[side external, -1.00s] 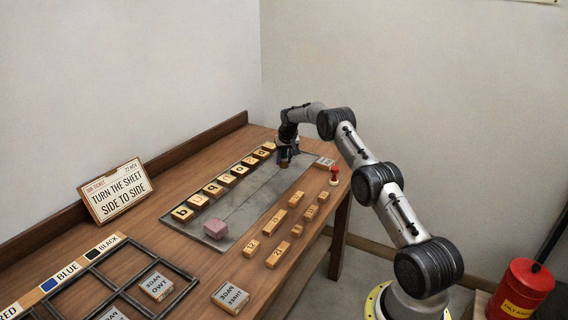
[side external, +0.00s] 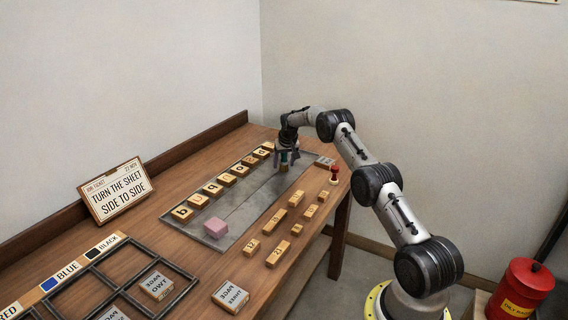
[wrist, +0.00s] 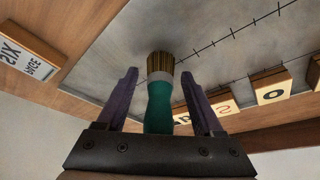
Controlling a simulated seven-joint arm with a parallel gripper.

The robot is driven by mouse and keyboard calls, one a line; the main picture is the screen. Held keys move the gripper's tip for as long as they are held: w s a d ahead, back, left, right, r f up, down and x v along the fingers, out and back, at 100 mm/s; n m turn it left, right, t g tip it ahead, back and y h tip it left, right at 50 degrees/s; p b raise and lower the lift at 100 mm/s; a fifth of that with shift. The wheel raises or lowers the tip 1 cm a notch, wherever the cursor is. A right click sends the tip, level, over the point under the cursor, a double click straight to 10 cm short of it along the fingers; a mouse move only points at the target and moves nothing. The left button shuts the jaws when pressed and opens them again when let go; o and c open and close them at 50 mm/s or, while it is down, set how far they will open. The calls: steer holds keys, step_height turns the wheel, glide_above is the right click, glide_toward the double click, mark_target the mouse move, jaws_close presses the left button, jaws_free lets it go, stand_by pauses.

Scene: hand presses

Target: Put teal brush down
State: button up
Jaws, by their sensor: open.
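The teal brush (wrist: 158,100) stands on the grey metal plate (wrist: 120,45) in the wrist view, bristle end against the plate and handle toward my gripper. My gripper (wrist: 160,80) is open, with one finger on each side of the brush and a visible gap to both. In the side view my gripper (side external: 287,162) is low over the far end of the grey plate (side external: 245,205), with a bit of teal between its fingers. The handle's far end is hidden behind the gripper body in the wrist view.
A row of letter blocks (side external: 227,180) lies along the plate's left side. A pink block (side external: 215,228) sits at its near end. Several small wooden blocks (side external: 274,221), a red-handled stamp (side external: 334,176) and a word block (side external: 325,162) are to the right.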

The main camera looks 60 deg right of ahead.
steer(key=v, duration=1.2)
steer(key=s+a+r+n, duration=0.1)
steer(key=s+a+r, duration=0.2)
steer(key=a+r, duration=0.4)
steer(key=s+a+r+n+t+y, duration=0.1)
steer(key=s+a+r+n, duration=0.3)
steer(key=a, duration=0.6)
steer(key=s+a+r+m, duration=0.1)
steer(key=s+a+r, duration=0.2)
steer(key=a+r, duration=0.45)
steer(key=s+a+n+t+y, duration=0.1)
steer(key=s+a+n, duration=0.2)
steer(key=s+a, duration=0.95)
steer(key=s+a+f+n, duration=0.1)
steer(key=s+a+f, duration=0.1)
steer(key=s, duration=0.4)
steer(key=s+a+f+n+y, duration=0.1)
steer(key=s+a+f, duration=0.1)
steer(key=s, duration=0.5)
steer(key=shift+a+f, duration=0.35)
